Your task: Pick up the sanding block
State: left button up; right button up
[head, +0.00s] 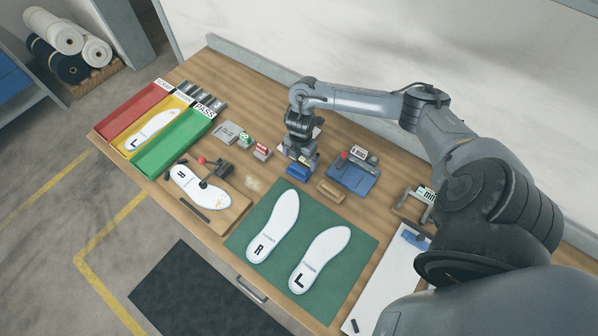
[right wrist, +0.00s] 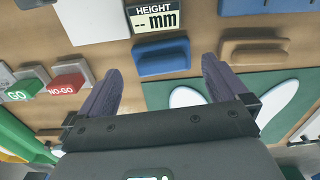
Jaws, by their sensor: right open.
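Two small blocks of similar shape lie on the wooden bench: a blue block (head: 298,172) and a tan block (head: 331,192) to its right. No label shows which is the sanding block. In the right wrist view the blue block (right wrist: 162,58) appears between the fingertips, and the tan block (right wrist: 256,52) lies just right of the right finger. My right gripper (head: 300,157) points down by the blue block, beside the height gauge (right wrist: 157,18). It is open and empty, its fingers (right wrist: 161,72) wide apart. My left gripper is not in view.
A green mat (head: 240,240) with two insoles lies in front. A blue-based fixture (head: 354,177) stands right of the blocks. GO and NO-GO pieces (right wrist: 65,85) stand left. Red, yellow and green trays (head: 187,147) are at far left.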

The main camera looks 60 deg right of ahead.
aim_at(300, 166)
jog(key=shift+a+f, duration=0.2)
jog(key=shift+f, duration=2.65)
jog(key=shift+c, duration=0.5)
jog(key=c, duration=0.7)
